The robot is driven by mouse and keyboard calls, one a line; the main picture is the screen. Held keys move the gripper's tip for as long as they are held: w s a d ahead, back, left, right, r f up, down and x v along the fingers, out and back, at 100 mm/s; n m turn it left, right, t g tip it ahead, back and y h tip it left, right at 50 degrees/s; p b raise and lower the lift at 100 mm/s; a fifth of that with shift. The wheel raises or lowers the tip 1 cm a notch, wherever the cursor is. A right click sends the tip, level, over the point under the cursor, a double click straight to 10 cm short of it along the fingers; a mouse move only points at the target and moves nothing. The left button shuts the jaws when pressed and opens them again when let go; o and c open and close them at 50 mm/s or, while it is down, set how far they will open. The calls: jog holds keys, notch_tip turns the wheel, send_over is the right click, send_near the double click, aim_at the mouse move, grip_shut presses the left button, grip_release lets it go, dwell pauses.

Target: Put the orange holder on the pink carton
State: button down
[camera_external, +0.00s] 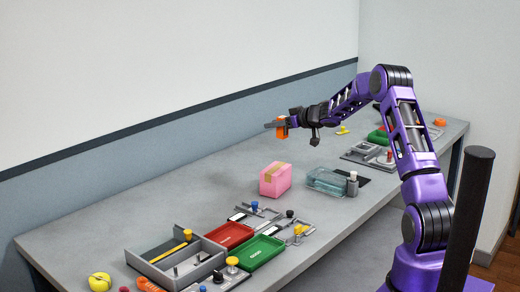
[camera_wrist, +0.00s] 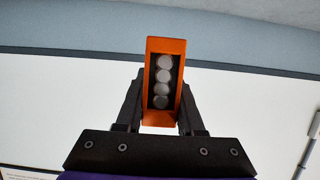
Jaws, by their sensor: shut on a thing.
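The orange holder (camera_external: 282,132) is held up in the air, above and apart from the worktop. In the wrist view the orange holder (camera_wrist: 179,60) is a narrow rectangular frame with several grey round pieces in a row inside. My gripper (camera_external: 278,123) is shut on it, and in the wrist view a dark finger of my gripper (camera_wrist: 160,104) stands at either side. The pink carton (camera_external: 274,181), with a tan strip on top, stands on the worktop. In the external view it is below the holder; their exact alignment in depth is unclear.
A teal clear box (camera_external: 326,181) and a white-capped bottle (camera_external: 352,184) stand right of the carton. In front are a red tray (camera_external: 229,234), a green tray (camera_external: 256,253) and a grey divided tray (camera_external: 176,256). The worktop (camera_external: 200,190) left of the carton is clear.

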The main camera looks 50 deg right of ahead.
jog(key=shift+w+d+f+b, duration=0.1)
jog(key=shift+f+b, duration=0.5)
jog(key=shift+f, duration=1.85)
jog(key=shift+w+d+f+b, duration=0.1)
jog(key=shift+f+b, duration=0.5)
jog(key=shift+f, duration=1.8)
jog(key=shift+f, duration=0.15)
jog(key=c, duration=0.5)
grip_release()
jog(key=shift+s+r, duration=0.1)
jog(key=shift+r, duration=0.15)
jog(key=v, duration=1.2)
jog(key=shift+f, duration=0.1)
